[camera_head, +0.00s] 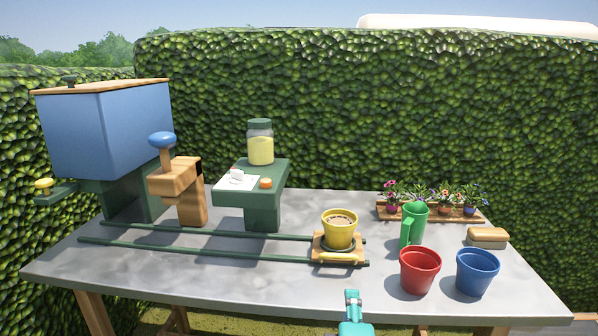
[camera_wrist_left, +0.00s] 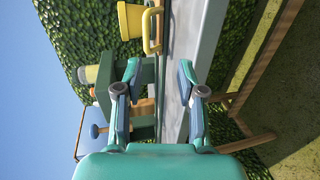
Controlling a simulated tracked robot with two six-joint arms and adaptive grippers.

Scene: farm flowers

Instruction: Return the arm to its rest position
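My left gripper (camera_head: 353,298) shows small at the bottom centre of the head view, in front of the table's near edge. In the left wrist view my left gripper (camera_wrist_left: 159,74) has its two fingers apart with nothing held between them. It is apart from the yellow pot (camera_head: 340,234), which stands filled with soil on a wooden carriage (camera_head: 324,255). The yellow pot also shows at the top of the left wrist view (camera_wrist_left: 130,20). My right gripper is not in either view.
On the table (camera_head: 200,276) stand a red pot (camera_head: 420,272), a blue pot (camera_head: 477,273), a green jug (camera_head: 413,226), a sponge-like block (camera_head: 487,237) and a flower tray (camera_head: 455,215). Green rails (camera_head: 200,252) run left to a blue hopper (camera_head: 105,130). The near left tabletop is clear.

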